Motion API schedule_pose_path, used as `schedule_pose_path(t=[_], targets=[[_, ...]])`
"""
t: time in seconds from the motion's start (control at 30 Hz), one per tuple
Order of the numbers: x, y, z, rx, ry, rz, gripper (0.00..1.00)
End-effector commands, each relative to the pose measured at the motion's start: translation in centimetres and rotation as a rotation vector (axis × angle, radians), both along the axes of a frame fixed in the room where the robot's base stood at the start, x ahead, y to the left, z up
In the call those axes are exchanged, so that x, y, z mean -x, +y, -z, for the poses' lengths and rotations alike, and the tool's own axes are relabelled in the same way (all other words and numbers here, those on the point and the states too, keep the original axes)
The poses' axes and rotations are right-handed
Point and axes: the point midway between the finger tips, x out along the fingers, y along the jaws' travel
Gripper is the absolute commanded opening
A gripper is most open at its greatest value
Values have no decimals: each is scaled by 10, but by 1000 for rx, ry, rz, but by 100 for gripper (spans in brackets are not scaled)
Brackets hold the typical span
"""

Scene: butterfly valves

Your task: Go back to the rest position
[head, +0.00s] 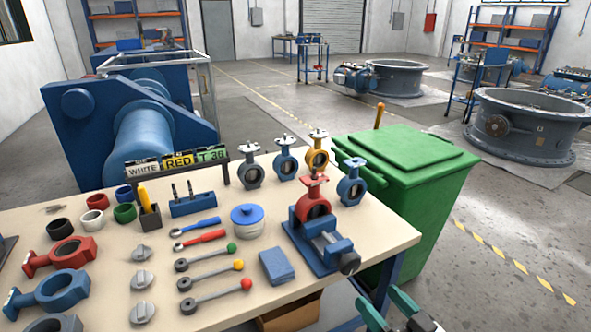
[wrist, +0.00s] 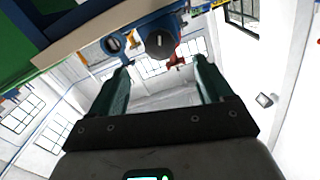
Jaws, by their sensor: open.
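In the wrist view my gripper (wrist: 160,88) is also open and empty. The workbench (head: 385,235) with valve parts stands to its left. On its right end a blue vise (head: 325,245) holds a red butterfly valve (head: 312,205). The vise also shows at the top of the wrist view (wrist: 160,42), apart from the fingers.
A green bin (head: 415,165) stands behind the bench's right side. Several valves, rings, levers and a blue block (head: 277,266) lie on the bench. A cardboard box (head: 290,312) sits below it. Open floor (head: 500,290) lies to the right, with large valve bodies (head: 530,125) farther back.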

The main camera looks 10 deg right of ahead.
Motion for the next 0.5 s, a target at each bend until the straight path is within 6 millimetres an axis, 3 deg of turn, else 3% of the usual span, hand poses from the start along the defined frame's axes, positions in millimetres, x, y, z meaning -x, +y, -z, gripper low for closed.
schedule_pose_path(t=[0.17, 0.33, 0.5], targets=[[34, 10, 24, 104, 232, -74, 80], [107, 4, 66, 240, 639, -104, 80], [194, -20, 83, 335, 1043, -28, 80]])
